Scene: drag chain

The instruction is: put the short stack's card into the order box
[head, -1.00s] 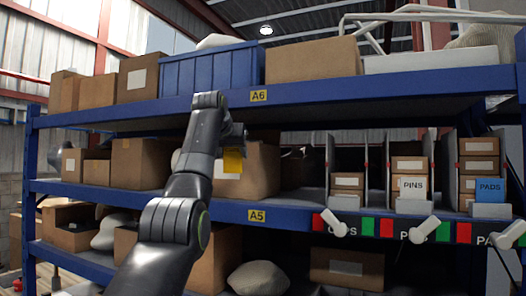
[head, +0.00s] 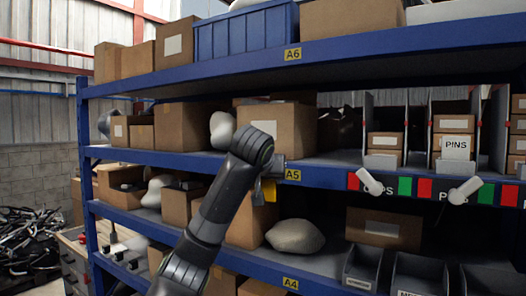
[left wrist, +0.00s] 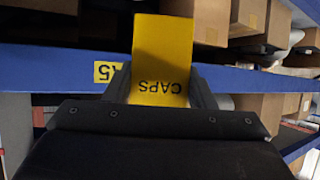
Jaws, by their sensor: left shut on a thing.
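My left gripper (head: 270,180) is shut on a yellow card (head: 269,190), in front of the shelf edge by the A5 label. In the left wrist view the yellow card (left wrist: 161,62) reads CAPS, upside down, between the two fingers (left wrist: 160,88). The lane marked as caps holds a low stack of brown boxes (head: 384,146), with no card seen on it. The PINS stack (head: 452,125) bears a white PINS card (head: 457,147). I cannot tell which container is the order box. My right gripper is out of view.
Grey bins (head: 363,268) stand at the lower right, one labelled bin (head: 418,275) beside another. The blue shelf beams (head: 330,177) run across close to my arm. Cartons and a pale sack (head: 295,236) fill the shelves.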

